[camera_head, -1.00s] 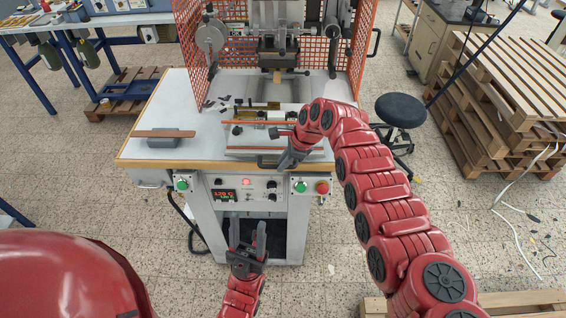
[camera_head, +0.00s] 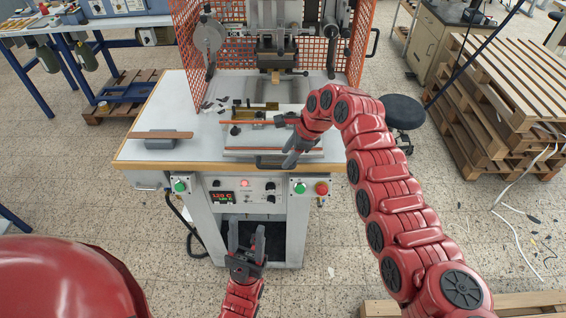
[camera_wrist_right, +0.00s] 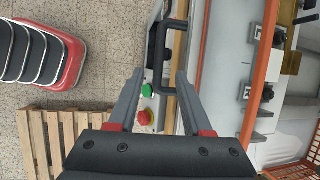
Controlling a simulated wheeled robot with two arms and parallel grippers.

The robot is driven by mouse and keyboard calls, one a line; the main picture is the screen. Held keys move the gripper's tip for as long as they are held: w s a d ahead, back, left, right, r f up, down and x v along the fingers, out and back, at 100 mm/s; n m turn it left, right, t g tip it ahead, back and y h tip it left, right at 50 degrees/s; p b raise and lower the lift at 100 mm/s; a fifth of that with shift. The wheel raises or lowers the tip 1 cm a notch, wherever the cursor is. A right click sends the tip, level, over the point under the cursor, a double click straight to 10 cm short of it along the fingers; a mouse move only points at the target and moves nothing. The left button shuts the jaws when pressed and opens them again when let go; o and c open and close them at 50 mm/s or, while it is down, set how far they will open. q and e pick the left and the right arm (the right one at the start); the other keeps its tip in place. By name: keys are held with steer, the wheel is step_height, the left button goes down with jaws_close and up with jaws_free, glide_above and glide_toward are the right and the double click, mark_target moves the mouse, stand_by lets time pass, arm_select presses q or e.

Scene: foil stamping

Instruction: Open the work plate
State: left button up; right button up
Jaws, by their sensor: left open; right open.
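The work plate (camera_head: 240,152) lies low at the front of the press table, with a black U-shaped handle (camera_head: 272,163) on its front edge. My right gripper (camera_head: 292,160) is open and empty, just to the right of the handle in the head view. Its fingers also show in the right wrist view (camera_wrist_right: 160,78), spread apart. My left gripper (camera_head: 246,236) is open and empty, low in front of the machine's lower cabinet.
The press table (camera_head: 205,115) carries a grey block with a brown strip (camera_head: 163,137) at its left. An orange mesh guard (camera_head: 190,50) surrounds the press. Green buttons and a red button (camera_head: 321,188) sit on the front panel. A stool (camera_head: 402,112) and pallets (camera_head: 490,100) stand at right.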

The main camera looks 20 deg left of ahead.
steer(key=b+v, duration=0.3)
steer(key=v, duration=0.9)
steer(key=shift+r+b, duration=0.3)
steer(key=shift+b, duration=0.1)
steer(key=shift+d, duration=0.1)
